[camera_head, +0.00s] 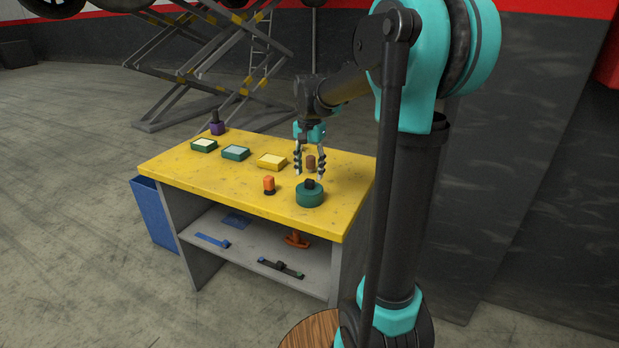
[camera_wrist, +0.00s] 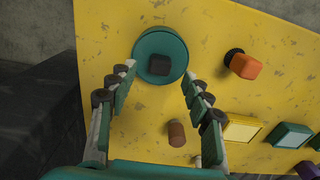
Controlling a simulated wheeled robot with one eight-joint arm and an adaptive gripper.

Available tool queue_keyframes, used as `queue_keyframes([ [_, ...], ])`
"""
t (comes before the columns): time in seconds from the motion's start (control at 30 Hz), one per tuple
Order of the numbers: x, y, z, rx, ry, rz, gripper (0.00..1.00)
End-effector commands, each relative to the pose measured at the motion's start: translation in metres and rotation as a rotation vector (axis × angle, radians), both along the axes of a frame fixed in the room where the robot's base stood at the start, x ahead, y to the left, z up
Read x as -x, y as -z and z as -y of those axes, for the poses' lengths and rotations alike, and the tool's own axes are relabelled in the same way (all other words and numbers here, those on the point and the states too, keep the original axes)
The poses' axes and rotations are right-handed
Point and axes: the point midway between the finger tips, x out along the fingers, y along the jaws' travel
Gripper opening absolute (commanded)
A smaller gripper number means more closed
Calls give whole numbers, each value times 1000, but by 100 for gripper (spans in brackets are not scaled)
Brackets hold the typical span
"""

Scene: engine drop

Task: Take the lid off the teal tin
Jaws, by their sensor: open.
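The teal tin (camera_head: 310,198) stands upright near the front right of the yellow table (camera_head: 230,187). Its round lid with a dark square knob (camera_head: 310,184) sits on top. In the wrist view the lid (camera_wrist: 143,52) shows from above, with the dark knob (camera_wrist: 159,63) in its middle. My gripper (camera_head: 311,178) is open and empty above the table, beside and above the tin. In the wrist view its fingertips (camera_wrist: 157,72) lie to either side of the knob. I cannot tell the exact height between fingertips and lid.
A brown cylinder (camera_wrist: 177,134) stands close to the tin. An orange-topped piece (camera_head: 269,185) stands left of it. Tools lie on the lower shelf (camera_head: 250,262).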

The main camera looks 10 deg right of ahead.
Motion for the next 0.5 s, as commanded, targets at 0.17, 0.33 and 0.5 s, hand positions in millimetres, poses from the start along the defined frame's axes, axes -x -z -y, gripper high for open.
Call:
queue_keyframes([
  [0.17, 0, 21, 0, 0, 0, 0, 50],
  [0.33, 0, 30, 0, 0, 0, 0, 50],
  [0.5, 0, 31, 0, 0, 0, 0, 50],
])
